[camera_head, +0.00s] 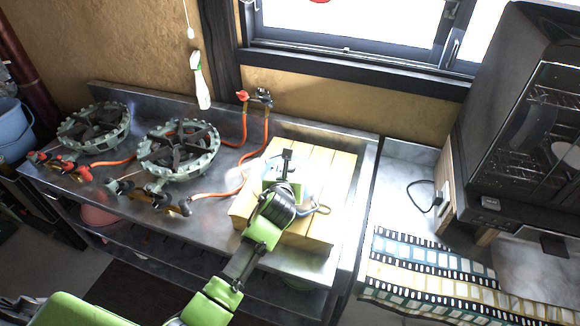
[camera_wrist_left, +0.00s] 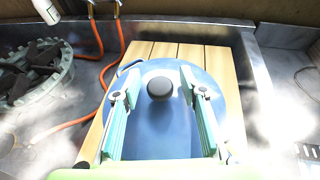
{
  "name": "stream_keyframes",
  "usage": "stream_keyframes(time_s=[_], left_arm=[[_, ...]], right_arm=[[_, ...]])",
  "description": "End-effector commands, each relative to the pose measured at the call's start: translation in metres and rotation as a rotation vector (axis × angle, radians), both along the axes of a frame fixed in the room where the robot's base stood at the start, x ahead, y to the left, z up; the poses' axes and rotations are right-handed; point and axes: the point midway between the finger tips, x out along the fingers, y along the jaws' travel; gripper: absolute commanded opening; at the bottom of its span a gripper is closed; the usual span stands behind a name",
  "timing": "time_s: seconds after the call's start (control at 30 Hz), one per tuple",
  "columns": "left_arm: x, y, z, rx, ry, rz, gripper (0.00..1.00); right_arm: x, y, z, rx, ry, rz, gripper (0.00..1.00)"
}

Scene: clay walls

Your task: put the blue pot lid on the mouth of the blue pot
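The blue pot lid (camera_wrist_left: 158,130), a round blue disc with a dark round knob (camera_wrist_left: 160,88), shows in the left wrist view. My left gripper (camera_wrist_left: 160,95) is open, its two fingers spread on either side of the knob with gaps to it. In the head view my left gripper (camera_head: 284,165) is over a pale blue round shape (camera_head: 303,188) on the wooden board and hides much of it. A loop-like handle sticks out at its right. I cannot clearly tell the blue pot apart from the lid. My right gripper is not in view.
The slatted wooden board (camera_head: 328,185) lies on the metal counter. Two burners (camera_head: 178,150) with orange hoses stand to its left. A black oven (camera_head: 530,120) and a film-strip-patterned cloth (camera_head: 440,275) are at the right.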

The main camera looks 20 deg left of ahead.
Motion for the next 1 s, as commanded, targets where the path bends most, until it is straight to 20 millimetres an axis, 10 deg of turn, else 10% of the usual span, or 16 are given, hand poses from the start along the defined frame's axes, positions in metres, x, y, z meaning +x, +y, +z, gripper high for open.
stream_keyframes(time_s=[1.0], left_arm=[[-0.108,-0.019,0.046,0.001,0.0,0.0,0.39]], right_arm=[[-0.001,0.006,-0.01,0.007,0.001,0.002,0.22]])
